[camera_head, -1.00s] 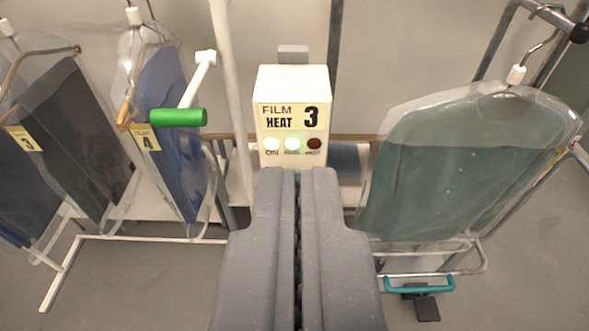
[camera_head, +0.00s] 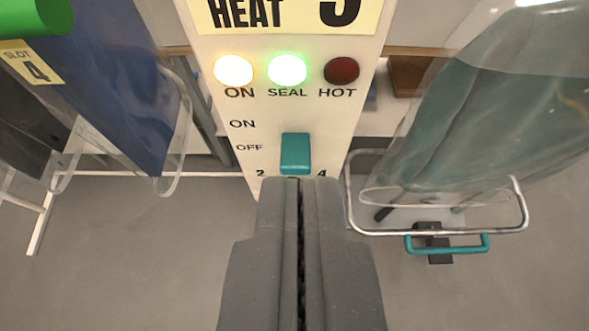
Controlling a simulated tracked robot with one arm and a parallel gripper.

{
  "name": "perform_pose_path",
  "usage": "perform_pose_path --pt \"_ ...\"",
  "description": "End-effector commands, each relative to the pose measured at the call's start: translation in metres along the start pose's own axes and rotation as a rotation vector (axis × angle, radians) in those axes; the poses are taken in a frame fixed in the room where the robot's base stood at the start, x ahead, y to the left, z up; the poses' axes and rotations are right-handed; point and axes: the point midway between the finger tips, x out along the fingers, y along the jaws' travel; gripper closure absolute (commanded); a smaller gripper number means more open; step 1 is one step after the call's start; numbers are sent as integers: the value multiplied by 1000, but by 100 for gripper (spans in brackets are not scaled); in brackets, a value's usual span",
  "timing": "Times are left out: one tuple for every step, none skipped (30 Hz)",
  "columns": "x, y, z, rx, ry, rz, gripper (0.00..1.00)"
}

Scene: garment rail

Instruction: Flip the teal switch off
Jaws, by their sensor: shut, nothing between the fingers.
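The teal switch (camera_head: 295,153) is on the front of the white film heat box (camera_head: 200,40). Its teal lever sits beside the OFF label, below the ON label. On the same panel, the ON lamp (camera_head: 234,70) glows warm white and the SEAL lamp (camera_head: 288,69) glows green. The HOT lamp (camera_head: 341,71) is dark red and unlit. My gripper (camera_head: 300,184) is shut and empty. Its fingertips appear just below the switch in the picture; I cannot tell whether they touch it. The gripper hides the lower part of the panel.
A bagged teal garment (camera_head: 450,120) hangs at the right, above a metal loop frame with a teal handle (camera_head: 447,245). At the left are a bagged blue garment (camera_head: 105,75), a slot 4 tag (camera_head: 28,63) and a green grip (camera_head: 40,14). Grey floor (camera_head: 140,260) lies below.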

Motion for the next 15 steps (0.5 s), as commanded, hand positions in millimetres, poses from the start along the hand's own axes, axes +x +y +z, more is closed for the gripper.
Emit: perform_pose_path --pt "2 0 2 0 -5 -1 100" --pt "3 0 2 0 -6 -1 100" --pt "4 0 3 0 -7 -1 100" --pt "4 -1 3 0 -6 -1 100" --pt "4 -1 3 0 -6 -1 100" --pt "3 -1 3 0 -5 -1 100" --pt "3 -1 3 0 -5 -1 100" --pt "3 -1 3 0 -5 -1 100" --pt "3 -1 3 0 -4 -1 100" --pt "3 -1 3 0 -4 -1 100" --pt "3 -1 2 0 -4 -1 100" --pt "3 -1 2 0 -4 -1 100" --pt "4 -1 2 0 -5 -1 100" --pt "4 -1 2 0 -4 -1 100" --pt "6 -1 2 0 -5 -1 100"
